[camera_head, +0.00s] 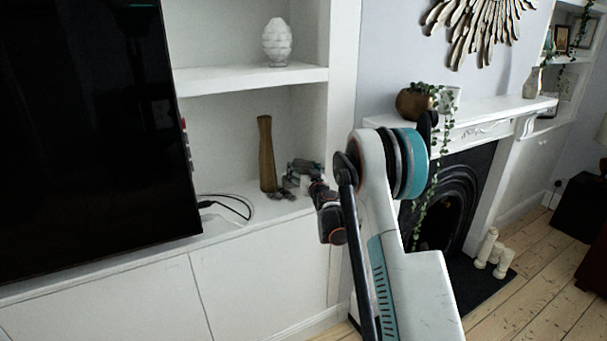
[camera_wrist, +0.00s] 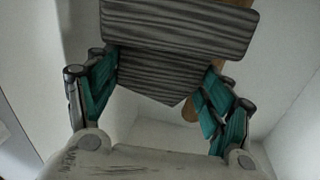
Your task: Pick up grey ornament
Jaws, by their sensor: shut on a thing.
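The grey ornament (camera_wrist: 180,28) fills the top middle of the wrist view. It is a blocky piece with dark, wavy stripes and a pointed lower part. My gripper (camera_wrist: 160,75) is shut on it, with teal-lined fingers at its left and right sides. In the head view, my gripper (camera_head: 294,186) is at the right end of the low white shelf, beside a tall brown vase. The ornament is small and partly hidden there by my gripper. I cannot tell whether it touches the shelf.
The brown vase (camera_head: 267,153) stands close left of my gripper; part of it shows behind the ornament in the wrist view (camera_wrist: 190,108). An upper shelf (camera_head: 250,78) holds a white ornament (camera_head: 277,42). A large black screen (camera_head: 90,130) stands left. A black cable (camera_head: 228,204) lies on the low shelf.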

